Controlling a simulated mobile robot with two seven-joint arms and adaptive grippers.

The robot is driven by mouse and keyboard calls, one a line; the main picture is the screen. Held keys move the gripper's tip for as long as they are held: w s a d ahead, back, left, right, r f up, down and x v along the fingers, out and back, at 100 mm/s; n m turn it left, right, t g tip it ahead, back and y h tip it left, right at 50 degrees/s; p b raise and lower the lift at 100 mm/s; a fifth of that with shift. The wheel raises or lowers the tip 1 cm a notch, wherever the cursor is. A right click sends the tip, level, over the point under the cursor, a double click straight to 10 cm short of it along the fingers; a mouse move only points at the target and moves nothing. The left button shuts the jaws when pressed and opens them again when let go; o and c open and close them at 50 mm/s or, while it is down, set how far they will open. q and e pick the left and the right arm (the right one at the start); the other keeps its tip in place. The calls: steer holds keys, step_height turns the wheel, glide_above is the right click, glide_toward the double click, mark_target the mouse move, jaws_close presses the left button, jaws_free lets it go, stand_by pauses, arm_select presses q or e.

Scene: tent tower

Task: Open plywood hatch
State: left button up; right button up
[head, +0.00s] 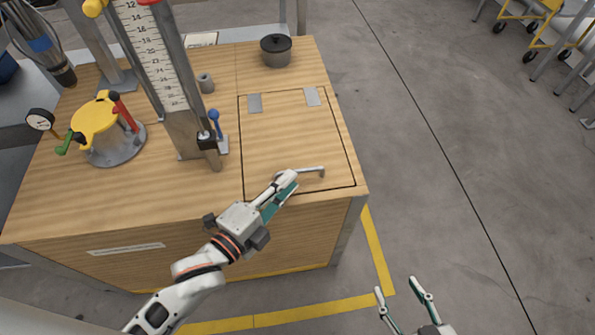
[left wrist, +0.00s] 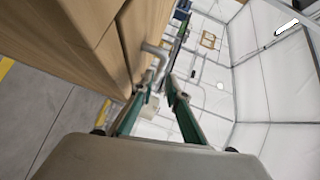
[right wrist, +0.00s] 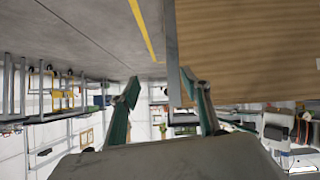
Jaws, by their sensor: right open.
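The plywood hatch (head: 290,132) lies in the right part of the wooden bench top, outlined by a dark gap. It looks shut and flush, with two grey hinge plates (head: 255,103) along its far edge. A grey bar handle (head: 314,172) stands near its front edge; it also shows in the left wrist view (left wrist: 154,49). My left gripper (head: 290,178) is at the handle's left part, its fingertips close together around the bar, though the exact contact is partly hidden. My right gripper (head: 401,291) is open and empty, off the bench's front right corner.
On the bench (head: 215,218) stand a tall scale column (head: 160,65), a yellow-topped valve fixture (head: 97,122), a blue-knobbed lever (head: 215,122) and a black pot (head: 276,50) behind the hatch. Floor to the right is clear up to yellow carts (head: 540,28).

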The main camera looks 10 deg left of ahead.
arm_select(q)
steer(key=shift+x, duration=1.85)
arm_select(e)
steer(key=shift+w+a+r, duration=0.1)
steer(key=shift+w+a, duration=0.05)
steer(key=shift+a, duration=0.2)
arm_select(q)
steer(key=shift+f, duration=0.1)
